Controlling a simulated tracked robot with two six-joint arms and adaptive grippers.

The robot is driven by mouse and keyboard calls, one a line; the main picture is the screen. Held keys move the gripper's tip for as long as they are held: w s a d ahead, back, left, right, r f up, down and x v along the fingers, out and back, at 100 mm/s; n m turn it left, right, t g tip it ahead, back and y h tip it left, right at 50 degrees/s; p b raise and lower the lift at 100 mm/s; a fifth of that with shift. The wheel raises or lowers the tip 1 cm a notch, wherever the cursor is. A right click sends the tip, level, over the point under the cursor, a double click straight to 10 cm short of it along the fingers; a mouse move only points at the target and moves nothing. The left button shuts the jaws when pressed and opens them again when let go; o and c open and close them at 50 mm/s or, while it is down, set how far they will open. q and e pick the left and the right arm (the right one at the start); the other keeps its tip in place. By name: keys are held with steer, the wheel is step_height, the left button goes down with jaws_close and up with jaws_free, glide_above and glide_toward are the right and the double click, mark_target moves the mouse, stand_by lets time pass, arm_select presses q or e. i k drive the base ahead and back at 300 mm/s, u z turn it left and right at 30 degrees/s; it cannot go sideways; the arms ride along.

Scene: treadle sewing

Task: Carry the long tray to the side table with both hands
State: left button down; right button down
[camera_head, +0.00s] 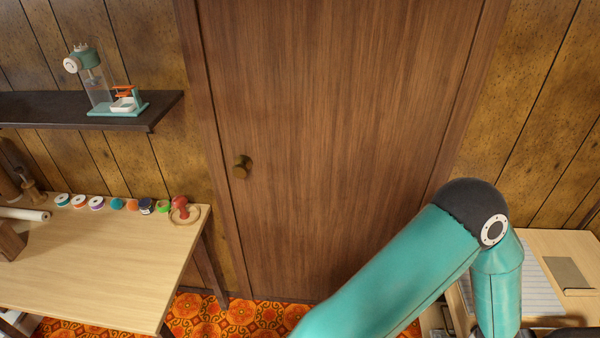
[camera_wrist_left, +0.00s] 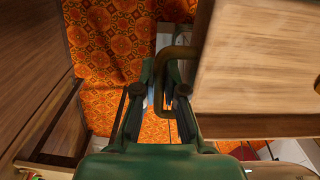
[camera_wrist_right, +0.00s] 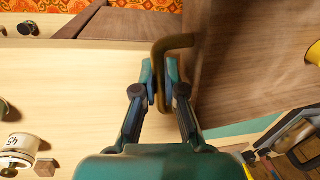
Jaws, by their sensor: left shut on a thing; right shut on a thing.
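The long tray is brown wood with bent brass-coloured handles. In the left wrist view the tray (camera_wrist_left: 265,60) fills the right side, and my left gripper (camera_wrist_left: 165,85) is shut on its handle (camera_wrist_left: 180,53). In the right wrist view the tray (camera_wrist_right: 255,60) is at the right, and my right gripper (camera_wrist_right: 160,78) is shut on the other handle (camera_wrist_right: 176,42). The tray and both grippers are out of the head view. Pale wood tables stand at left (camera_head: 90,265) and right (camera_head: 560,245); I cannot tell which is the side table.
A closed brown door (camera_head: 340,130) is ahead. Thread spools (camera_head: 97,203) and a red-knobbed object (camera_head: 180,208) line the left table's back edge. A dark shelf (camera_head: 60,112) hangs above. In the right wrist view, a pale tabletop (camera_wrist_right: 70,75) lies beside the tray. Orange patterned carpet (camera_head: 235,318) covers the floor.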

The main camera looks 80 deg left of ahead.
mark_target(108, 266)
steer(key=k, duration=2.65)
steer(key=z, duration=0.8)
steer(key=i, duration=0.2)
steer(key=u, duration=3)
